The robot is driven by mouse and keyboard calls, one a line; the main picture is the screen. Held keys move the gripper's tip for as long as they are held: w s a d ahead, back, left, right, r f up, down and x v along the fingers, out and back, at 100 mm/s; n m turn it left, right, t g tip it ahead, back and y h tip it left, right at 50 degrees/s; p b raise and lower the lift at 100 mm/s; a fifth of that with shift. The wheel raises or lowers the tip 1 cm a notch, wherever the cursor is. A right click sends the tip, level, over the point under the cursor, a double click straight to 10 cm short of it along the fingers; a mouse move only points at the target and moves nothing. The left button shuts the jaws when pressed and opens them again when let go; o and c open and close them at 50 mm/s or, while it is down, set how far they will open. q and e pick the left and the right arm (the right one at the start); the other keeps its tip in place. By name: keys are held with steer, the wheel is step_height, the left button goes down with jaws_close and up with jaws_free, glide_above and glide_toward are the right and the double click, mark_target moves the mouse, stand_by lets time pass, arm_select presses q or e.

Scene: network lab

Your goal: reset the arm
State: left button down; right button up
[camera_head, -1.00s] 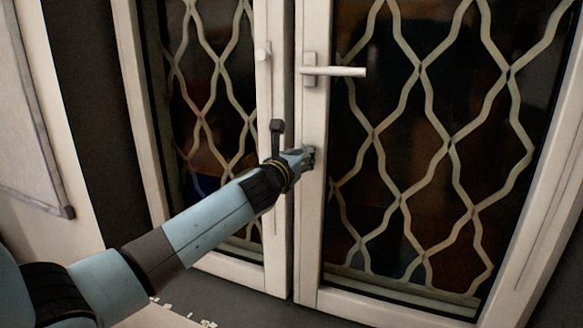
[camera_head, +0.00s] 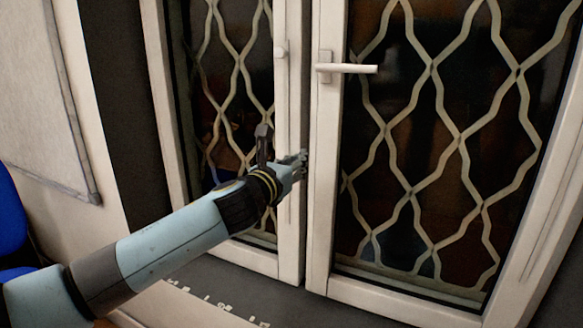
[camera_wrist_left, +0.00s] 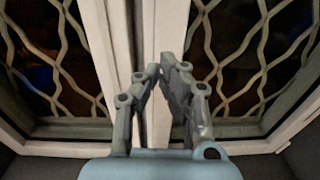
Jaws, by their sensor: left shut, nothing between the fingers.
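My left gripper (camera_head: 300,163) reaches in from the left in the head view, in front of the meeting frames of a white double door or window. It is below the lever handle (camera_head: 346,68) and apart from it. In the left wrist view the gripper's fingers (camera_wrist_left: 166,72) point toward the white centre frame, with their tips close together and nothing held. I cannot tell whether the tips touch the frame. My right gripper is in neither view.
The right door panel (camera_head: 440,150) and the left door panel (camera_head: 225,100) have dark glass behind wavy cream bars. A blue chair (camera_head: 10,225) stands at the left edge. A pale board (camera_head: 45,100) is on the left wall. The door looks closed.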

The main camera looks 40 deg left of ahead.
arm_select(q)
steer(key=s+d+f+n+g+b, duration=0.1)
steer(key=s+f+n+g+b, duration=0.35)
steer(key=f, duration=1.05)
steer(key=s+f+n+g+h+b, duration=0.15)
steer(key=s+f, duration=0.65)
steer(key=f, duration=0.8)
steer(key=s+d+f+n+g+y+b, duration=0.15)
steer(key=s+f+n+b, duration=0.35)
steer(key=f, duration=1)
steer(key=s+d+f+n+g+h+b, duration=0.25)
steer(key=s+f+n+g, duration=0.3)
steer(key=s+f, duration=0.95)
steer(key=s+d+f+n+g, duration=0.1)
steer(key=s+d+f+n, duration=0.2)
steer(key=s+n, duration=0.5)
steer(key=s+d+f+n+g+h, duration=0.1)
steer(key=s+d+f+n+g, duration=0.1)
steer(key=s+f+n, duration=0.3)
steer(key=s+n, duration=0.3)
steer(key=s, duration=0.4)
steer(key=shift+s+d+f+g+b, duration=0.25)
steer(key=shift+d+f+g+b, duration=0.05)
steer(key=shift+d+f, duration=0.1)
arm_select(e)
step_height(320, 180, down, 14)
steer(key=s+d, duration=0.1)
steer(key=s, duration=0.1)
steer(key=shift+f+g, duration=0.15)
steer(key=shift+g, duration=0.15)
